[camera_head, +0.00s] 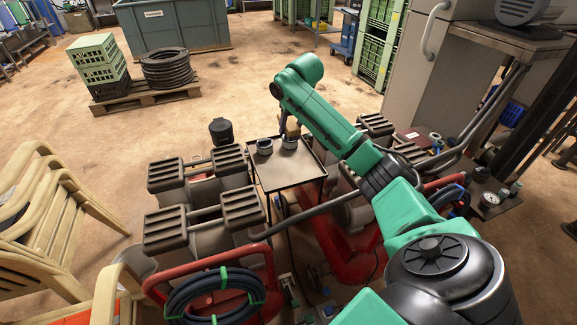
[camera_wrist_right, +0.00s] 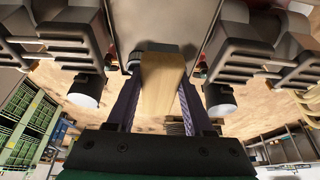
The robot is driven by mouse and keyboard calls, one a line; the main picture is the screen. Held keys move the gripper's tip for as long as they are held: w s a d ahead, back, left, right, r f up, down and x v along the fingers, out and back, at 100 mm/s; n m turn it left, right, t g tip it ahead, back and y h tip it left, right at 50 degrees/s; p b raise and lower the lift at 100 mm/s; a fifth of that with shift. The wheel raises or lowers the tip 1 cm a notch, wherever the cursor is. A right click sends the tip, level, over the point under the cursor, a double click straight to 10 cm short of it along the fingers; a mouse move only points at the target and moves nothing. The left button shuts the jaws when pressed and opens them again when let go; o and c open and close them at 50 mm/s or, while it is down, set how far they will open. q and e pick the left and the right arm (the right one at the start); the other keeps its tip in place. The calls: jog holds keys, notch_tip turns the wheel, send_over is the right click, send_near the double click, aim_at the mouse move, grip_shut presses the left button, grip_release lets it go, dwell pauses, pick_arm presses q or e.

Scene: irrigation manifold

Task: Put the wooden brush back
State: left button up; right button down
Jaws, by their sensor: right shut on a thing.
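The wooden brush shows as a pale wooden block (camera_wrist_right: 160,88) between the two purple fingers of my right gripper (camera_wrist_right: 161,95) in the wrist view. The gripper is shut on it. In the head view my right gripper (camera_head: 284,124) points down at the far edge of a small metal table (camera_head: 287,174), with a bit of the wooden brush (camera_head: 293,127) showing beside it. The bristles are hidden. Two dark round pieces, a left one (camera_head: 264,147) and a right one (camera_head: 289,142), stand on the table close to the gripper. My left gripper is not in view.
Grey units with ribbed dark tops (camera_head: 218,160) flank the table on both sides. Red pipes (camera_head: 345,262) and a coiled black hose (camera_head: 222,297) lie in front. A dark cylinder (camera_head: 221,131) stands behind at left. The table's near part is clear.

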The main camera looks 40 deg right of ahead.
aim_at(289, 170)
notch_tip(289, 170, down, 16)
jog(key=shift+f, duration=0.1)
jog(key=shift+f, duration=0.15)
jog(key=shift+c, duration=1.4)
grip_release()
jog(key=v, duration=1.2)
jog(key=shift+p, duration=0.45)
jog(key=shift+w, duration=0.1)
